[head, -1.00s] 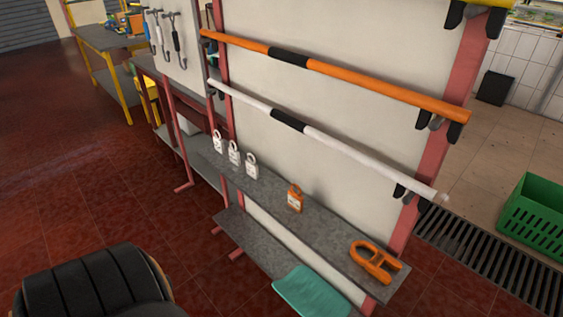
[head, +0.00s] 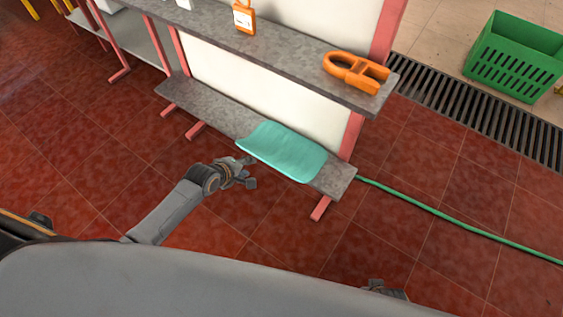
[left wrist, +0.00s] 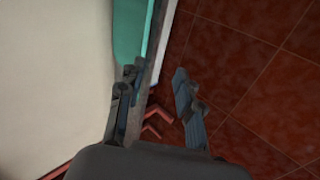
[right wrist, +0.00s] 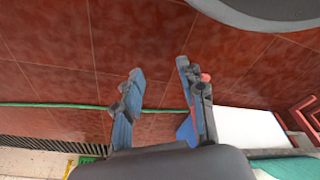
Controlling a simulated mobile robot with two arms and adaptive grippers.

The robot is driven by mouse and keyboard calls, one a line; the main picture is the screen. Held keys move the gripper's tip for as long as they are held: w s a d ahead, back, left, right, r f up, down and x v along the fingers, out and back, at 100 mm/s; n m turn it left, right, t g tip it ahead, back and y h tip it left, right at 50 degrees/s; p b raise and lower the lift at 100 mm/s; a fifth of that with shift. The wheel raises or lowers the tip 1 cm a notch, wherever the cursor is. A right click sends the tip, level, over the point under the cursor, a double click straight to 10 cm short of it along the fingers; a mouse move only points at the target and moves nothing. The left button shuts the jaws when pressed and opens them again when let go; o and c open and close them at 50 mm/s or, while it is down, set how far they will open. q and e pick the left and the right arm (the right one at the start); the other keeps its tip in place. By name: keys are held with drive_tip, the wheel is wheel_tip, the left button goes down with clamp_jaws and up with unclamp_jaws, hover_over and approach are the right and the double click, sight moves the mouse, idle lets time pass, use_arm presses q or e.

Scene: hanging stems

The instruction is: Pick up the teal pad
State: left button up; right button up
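The teal pad (head: 283,150) lies on the lower grey shelf (head: 205,103), slightly curved, with its front edge at the shelf's front edge. My left gripper (head: 249,172) is just in front of the pad's left front corner. In the left wrist view the pad (left wrist: 129,30) is at the top, behind one finger, and the open left gripper (left wrist: 155,75) has the shelf edge showing between its fingers. Contact cannot be told. My right gripper (right wrist: 160,72) is open and empty over the floor; only a small part shows at the bottom of the head view (head: 385,288).
A red post and foot (head: 320,208) stand at the shelf's right end. A green hose (head: 440,212) crosses the floor. A green crate (head: 515,55) stands beyond the drain grate.

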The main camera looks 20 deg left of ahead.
sight(269, 155)
use_arm(q)
drive_tip(key=shift+n, duration=0.5)
drive_tip(key=w+d+f+b, duration=0.1)
drive_tip(key=w, duration=0.1)
drive_tip(key=w+d+f+b, duration=0.1)
drive_tip(key=w+f, duration=0.1)
drive_tip(key=w+d+f+b, duration=0.1)
drive_tip(key=w+b, duration=0.1)
drive_tip(key=w, duration=0.1)
drive_tip(key=shift+f, duration=0.35)
drive_tip(key=shift+w+f+t+b, duration=0.15)
drive_tip(key=shift+f+t+b, duration=0.05)
drive_tip(key=shift+t+b, duration=0.1)
drive_tip(key=b+x, duration=0.1)
drive_tip(key=x, duration=0.1)
drive_tip(key=shift+w+d+f, duration=0.15)
drive_tip(key=shift+w+f, duration=0.05)
drive_tip(key=shift+b+x, duration=0.85)
drive_tip(key=shift+x, duration=0.05)
drive_tip(key=shift+w+f, duration=0.1)
drive_tip(key=shift+w, duration=0.1)
use_arm(e)
wheel_tip(269, 155, up, 19)
drive_tip(key=w+t, duration=0.1)
drive_tip(key=shift+w, duration=0.4)
use_arm(q)
drive_tip(key=shift+c, duration=0.2)
use_arm(e)
drive_tip(key=shift+f, duration=0.1)
